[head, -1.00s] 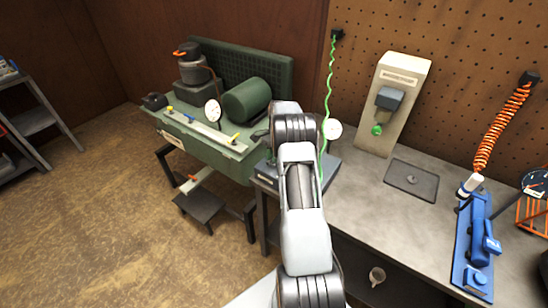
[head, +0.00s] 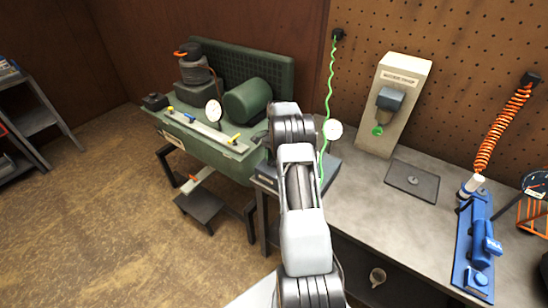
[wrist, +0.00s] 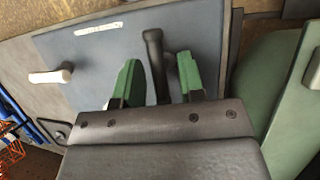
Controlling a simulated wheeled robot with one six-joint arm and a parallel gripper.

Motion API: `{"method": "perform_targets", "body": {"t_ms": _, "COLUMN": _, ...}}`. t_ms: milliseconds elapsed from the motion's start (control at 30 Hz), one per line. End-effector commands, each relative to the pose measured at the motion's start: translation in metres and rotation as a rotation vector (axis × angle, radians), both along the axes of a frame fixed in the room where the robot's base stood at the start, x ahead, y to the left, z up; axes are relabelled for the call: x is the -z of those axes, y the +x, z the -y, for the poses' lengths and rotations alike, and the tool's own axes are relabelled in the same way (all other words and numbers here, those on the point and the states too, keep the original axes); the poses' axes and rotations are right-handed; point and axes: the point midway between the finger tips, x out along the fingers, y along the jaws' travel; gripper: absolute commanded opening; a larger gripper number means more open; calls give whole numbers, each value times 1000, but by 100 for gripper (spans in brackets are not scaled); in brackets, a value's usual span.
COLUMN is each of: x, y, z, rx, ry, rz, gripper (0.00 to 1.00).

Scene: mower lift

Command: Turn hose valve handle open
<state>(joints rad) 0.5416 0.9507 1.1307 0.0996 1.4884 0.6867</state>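In the wrist view, my gripper (wrist: 158,82) is open, with its two green fingers apart. A black lever handle (wrist: 153,50) with a rounded end stands between them, closer to the left finger. The lever shows over a blue-grey plate (wrist: 90,55); I take it to be the hose valve handle, but no hose shows at it there. I cannot tell whether a finger touches it. In the head view, my arm hides the gripper and this lever. A green coiled hose (head: 329,85) hangs from the wall to the blue-grey unit (head: 331,172) beside my arm.
A green machine (head: 255,103) with a motor, gauge and small yellow and blue levers stands left of my arm. The grey bench (head: 365,210) holds a white post (head: 382,130) and a blue tool (head: 473,240) at right. Open floor (head: 110,220) lies at left.

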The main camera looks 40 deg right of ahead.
Motion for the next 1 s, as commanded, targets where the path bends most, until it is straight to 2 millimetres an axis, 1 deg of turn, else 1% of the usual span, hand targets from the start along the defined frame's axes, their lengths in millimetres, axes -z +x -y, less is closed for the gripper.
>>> {"method": "perform_targets", "body": {"t_ms": 267, "x": -1, "y": 0, "z": 1, "rx": 1, "ry": -1, "rz": 2, "gripper": 40}}
{"method": "perform_targets", "body": {"t_ms": 367, "x": -4, "y": 2, "z": 2, "rx": 2, "ry": -1, "rz": 3, "gripper": 40}}
{"method": "perform_targets", "body": {"t_ms": 433, "x": -10, "y": 5, "z": 5, "rx": 2, "ry": -2, "rz": 4, "gripper": 40}}
{"method": "perform_targets", "body": {"t_ms": 567, "x": -30, "y": 12, "z": 11, "rx": 2, "ry": -4, "rz": 6, "gripper": 40}}
{"method": "perform_targets", "body": {"t_ms": 800, "x": -75, "y": 26, "z": 26, "rx": 2, "ry": -3, "rz": 5, "gripper": 40}}
{"method": "perform_targets", "body": {"t_ms": 1000, "x": -100, "y": 33, "z": 33, "rx": 0, "ry": -1, "rz": 2, "gripper": 40}}
